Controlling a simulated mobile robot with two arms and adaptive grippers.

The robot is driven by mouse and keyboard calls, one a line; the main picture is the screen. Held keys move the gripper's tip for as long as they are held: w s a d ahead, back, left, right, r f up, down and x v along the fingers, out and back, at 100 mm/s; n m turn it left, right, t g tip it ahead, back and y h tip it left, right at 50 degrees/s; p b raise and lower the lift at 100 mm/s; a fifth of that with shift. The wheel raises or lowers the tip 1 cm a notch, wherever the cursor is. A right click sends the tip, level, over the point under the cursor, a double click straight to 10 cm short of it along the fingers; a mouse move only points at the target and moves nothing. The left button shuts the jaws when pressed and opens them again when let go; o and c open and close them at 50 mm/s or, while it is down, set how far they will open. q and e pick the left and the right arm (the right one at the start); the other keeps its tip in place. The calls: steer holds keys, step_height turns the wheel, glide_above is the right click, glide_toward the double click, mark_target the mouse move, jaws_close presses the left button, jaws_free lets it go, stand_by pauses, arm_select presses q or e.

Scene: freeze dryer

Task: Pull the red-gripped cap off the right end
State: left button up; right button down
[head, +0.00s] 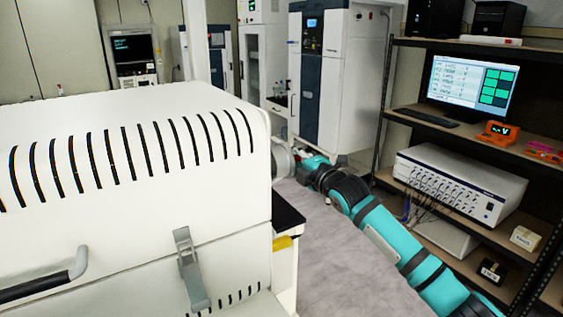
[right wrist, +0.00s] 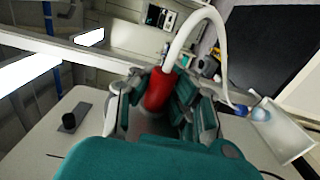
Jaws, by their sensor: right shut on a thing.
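The cap's red grip (right wrist: 158,90) stands between the fingers of my right gripper (right wrist: 161,96) in the right wrist view. The fingers lie on both sides of it and are shut on it. In the head view, my teal right arm reaches to the right end of the large white slotted machine (head: 120,215). A pale round fitting (head: 283,163) sticks out from that end, just beside my right gripper (head: 305,168). The red grip is hard to make out in the head view. How far the cap sits on the fitting cannot be told. My left gripper is not in view.
A shelf rack (head: 405,122) with a monitor (head: 468,84) and a white instrument (head: 460,185) stands right of my arm. A white hose (right wrist: 196,24) curves above the red grip. A tall cabinet (head: 345,75) stands behind. Floor (head: 335,265) between machine and rack is clear.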

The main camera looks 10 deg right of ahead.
steer(key=shift+f, duration=0.25)
stand_by(0.3)
